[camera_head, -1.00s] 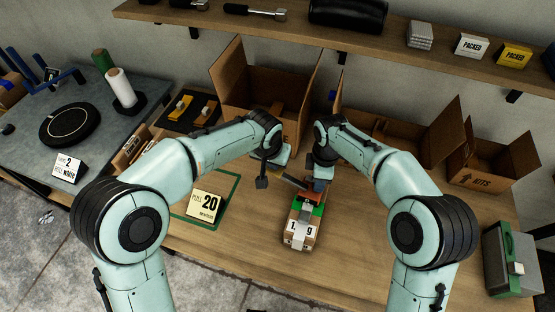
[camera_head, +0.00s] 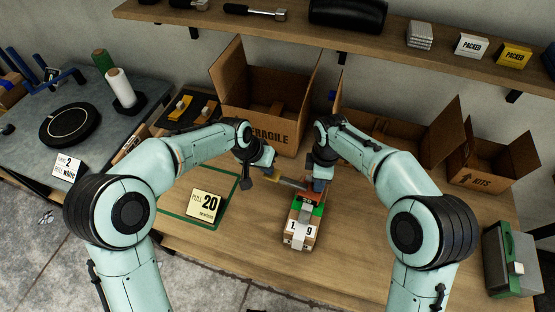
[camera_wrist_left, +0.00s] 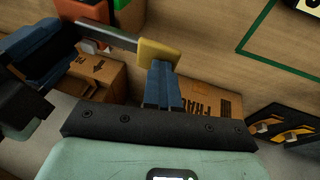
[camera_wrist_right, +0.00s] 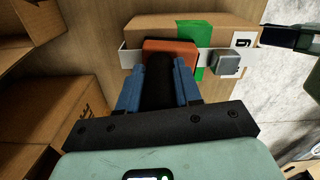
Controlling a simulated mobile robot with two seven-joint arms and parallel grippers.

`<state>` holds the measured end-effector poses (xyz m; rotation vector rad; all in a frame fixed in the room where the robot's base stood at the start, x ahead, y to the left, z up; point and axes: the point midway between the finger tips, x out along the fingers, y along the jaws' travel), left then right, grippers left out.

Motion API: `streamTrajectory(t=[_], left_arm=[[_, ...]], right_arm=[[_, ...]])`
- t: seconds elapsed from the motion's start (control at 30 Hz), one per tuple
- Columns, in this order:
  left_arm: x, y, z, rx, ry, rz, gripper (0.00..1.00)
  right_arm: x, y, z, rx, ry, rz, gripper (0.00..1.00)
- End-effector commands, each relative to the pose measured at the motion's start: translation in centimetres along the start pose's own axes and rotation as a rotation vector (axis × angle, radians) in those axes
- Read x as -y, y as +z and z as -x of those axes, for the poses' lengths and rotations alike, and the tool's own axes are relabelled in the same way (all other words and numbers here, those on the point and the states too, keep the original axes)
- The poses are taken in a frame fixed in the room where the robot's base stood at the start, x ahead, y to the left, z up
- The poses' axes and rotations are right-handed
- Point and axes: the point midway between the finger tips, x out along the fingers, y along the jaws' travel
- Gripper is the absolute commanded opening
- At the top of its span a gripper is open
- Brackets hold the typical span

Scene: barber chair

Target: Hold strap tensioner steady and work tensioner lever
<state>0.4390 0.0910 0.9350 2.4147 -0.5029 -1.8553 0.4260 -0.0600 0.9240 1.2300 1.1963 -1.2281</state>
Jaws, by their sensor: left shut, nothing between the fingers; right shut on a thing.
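The strap tensioner has an orange body (camera_head: 309,197) and sits on a small cardboard package (camera_head: 300,232) with a strap around it. Its grey lever (camera_head: 292,183) sticks out to the left and ends in a yellow grip (camera_wrist_left: 160,54). My right gripper (camera_head: 321,178) is shut on the tensioner's black part (camera_wrist_right: 158,85), above the orange body. My left gripper (camera_head: 267,168) is shut and empty. Its blue fingertips (camera_wrist_left: 161,68) are right by the yellow grip; whether they touch it I cannot tell.
An open box marked FRAGILE (camera_head: 268,122) stands behind my grippers. Open kit boxes (camera_head: 480,160) stand at the back right.

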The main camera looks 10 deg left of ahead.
Motion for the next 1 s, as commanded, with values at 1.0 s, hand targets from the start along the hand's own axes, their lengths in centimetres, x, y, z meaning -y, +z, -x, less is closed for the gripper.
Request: streamTrajectory(t=[1.0], left_arm=[[0.0, -1.1, 12.8, 0.000, -0.003, 0.002, 0.00]], right_arm=[[0.0, 0.1, 0.0, 0.001, 0.001, -0.001, 0.00]])
